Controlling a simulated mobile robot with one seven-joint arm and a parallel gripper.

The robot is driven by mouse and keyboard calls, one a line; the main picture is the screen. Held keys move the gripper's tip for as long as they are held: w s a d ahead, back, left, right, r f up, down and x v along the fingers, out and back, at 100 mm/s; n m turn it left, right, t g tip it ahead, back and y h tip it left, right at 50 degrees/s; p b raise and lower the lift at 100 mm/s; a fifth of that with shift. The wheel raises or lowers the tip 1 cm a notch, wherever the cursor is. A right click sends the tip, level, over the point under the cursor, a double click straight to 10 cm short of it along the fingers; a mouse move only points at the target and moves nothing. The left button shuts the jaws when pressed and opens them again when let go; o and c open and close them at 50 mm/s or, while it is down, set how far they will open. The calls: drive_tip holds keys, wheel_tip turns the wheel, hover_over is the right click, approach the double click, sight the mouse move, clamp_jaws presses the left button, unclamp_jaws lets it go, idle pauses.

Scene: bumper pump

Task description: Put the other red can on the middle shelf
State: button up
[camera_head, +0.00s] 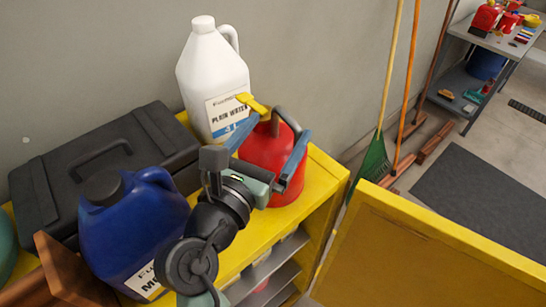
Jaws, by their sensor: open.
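A red can (264,148) with a dark handle and a yellow spout stands on the yellow cabinet top (323,168), beside the white jug. My gripper (270,142) is at this can, its two blue-grey fingers apart, one on each side of the can's upper part. I cannot tell whether the fingers touch it. Part of the can's front is hidden by my gripper. Below the top, grey shelves (272,262) show inside the open cabinet. A small red and pale thing (259,281) shows on a lower level, mostly hidden.
A white jug (212,75), a black case (105,160) and a blue jug (135,225) crowd the cabinet top. The yellow door (430,250) stands open at right. A green broom (375,158) leans on the wall. A grey bench (465,85) with red cans stands far right.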

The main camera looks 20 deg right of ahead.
sight(286, 139)
drive_tip(key=p+x, duration=0.1)
drive_tip(key=x, duration=0.4)
drive_tip(key=shift+s+a, duration=0.1)
